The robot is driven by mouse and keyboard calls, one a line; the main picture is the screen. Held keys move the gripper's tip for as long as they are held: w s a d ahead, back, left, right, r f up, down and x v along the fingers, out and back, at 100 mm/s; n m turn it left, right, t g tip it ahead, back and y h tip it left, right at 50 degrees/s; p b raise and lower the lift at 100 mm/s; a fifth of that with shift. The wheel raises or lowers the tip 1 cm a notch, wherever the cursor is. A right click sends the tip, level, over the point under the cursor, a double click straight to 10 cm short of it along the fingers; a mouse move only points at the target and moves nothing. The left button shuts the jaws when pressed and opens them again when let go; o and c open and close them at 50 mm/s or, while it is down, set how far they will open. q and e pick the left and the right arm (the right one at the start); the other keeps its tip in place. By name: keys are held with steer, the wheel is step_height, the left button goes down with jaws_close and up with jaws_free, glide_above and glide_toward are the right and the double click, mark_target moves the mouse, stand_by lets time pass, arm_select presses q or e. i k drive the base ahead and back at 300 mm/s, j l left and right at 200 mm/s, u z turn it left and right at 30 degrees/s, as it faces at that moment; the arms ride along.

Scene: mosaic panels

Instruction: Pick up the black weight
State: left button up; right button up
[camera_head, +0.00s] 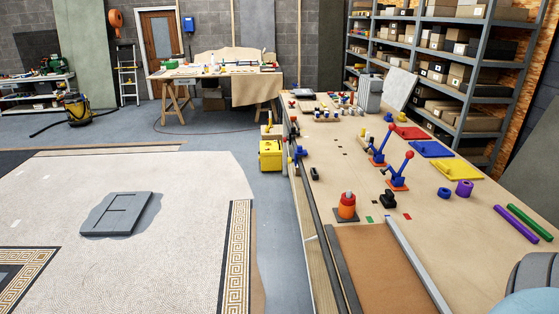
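A small black object (388,199), which looks like the black weight, sits on the wooden workbench (440,235). It is just right of an orange cylinder (347,206) with a dark base. A blue lever with a red knob (399,172) stands just behind it. Its fine shape is too small to make out. Neither of my grippers shows in the head view, and nothing is seen touching the black object.
Green (369,219) and red (407,217) patches lie near the black object. Purple (515,223) and green (530,222) rods lie at right. A metal rail (418,268) and brown board (380,262) are in front.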

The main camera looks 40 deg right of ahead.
mark_target(388, 200)
steer(key=i+z, duration=0.1)
steer(key=i, duration=0.45)
steer(key=i+j+z, duration=0.15)
steer(key=i, duration=0.35)
steer(key=i+j+z, duration=0.1)
steer(key=i, duration=0.45)
steer(key=i+l+z, duration=0.15)
steer(key=i+z, duration=0.65)
steer(key=i+j+z, duration=0.2)
steer(key=i+z, duration=0.25)
steer(key=z, duration=0.3)
steer(key=i+z, duration=0.1)
steer(key=z, duration=0.35)
steer(key=j+z, duration=0.1)
steer(key=z, duration=0.3)
steer(key=i+j+z, duration=0.1)
steer(key=z, duration=0.35)
